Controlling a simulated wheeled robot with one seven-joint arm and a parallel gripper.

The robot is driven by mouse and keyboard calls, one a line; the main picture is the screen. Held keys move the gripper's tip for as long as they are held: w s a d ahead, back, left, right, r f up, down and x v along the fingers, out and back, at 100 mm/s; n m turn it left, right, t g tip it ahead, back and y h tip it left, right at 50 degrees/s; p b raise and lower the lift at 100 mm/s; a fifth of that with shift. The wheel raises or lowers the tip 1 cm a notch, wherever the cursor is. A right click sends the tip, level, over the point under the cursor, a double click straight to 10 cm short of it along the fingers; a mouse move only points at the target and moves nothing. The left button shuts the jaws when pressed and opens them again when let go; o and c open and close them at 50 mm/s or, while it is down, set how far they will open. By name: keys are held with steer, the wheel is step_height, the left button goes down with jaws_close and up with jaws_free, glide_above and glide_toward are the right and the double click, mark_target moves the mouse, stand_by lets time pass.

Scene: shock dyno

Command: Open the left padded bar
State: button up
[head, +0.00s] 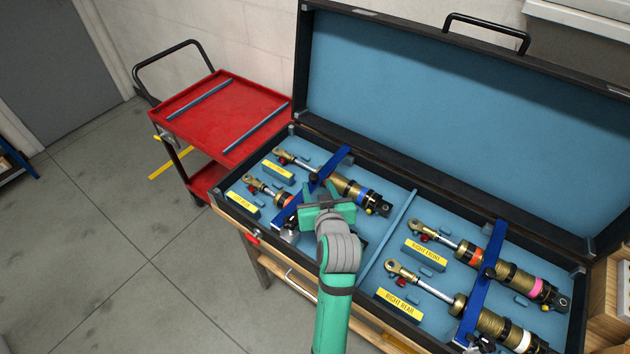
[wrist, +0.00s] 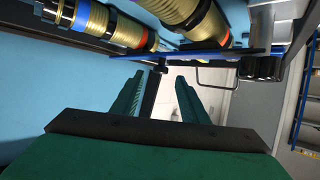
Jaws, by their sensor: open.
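The left padded bar (head: 340,160) is a blue bar lying across the two left shock absorbers in the case. It also shows in the wrist view (wrist: 200,53), with a black knob (wrist: 262,67) near its right end and a small dark peg (wrist: 160,66) below it. Whether the fingers touch the bar cannot be told.
The case's padded lid (head: 450,110) stands open behind. A second blue bar (head: 482,280) crosses the two right shocks. A blue divider (head: 388,235) separates the two sides. A red cart (head: 225,110) stands at the left, with open floor (head: 110,230) before it.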

mark_target(314, 178)
steer(key=shift+x, duration=2.05)
jaws_close()
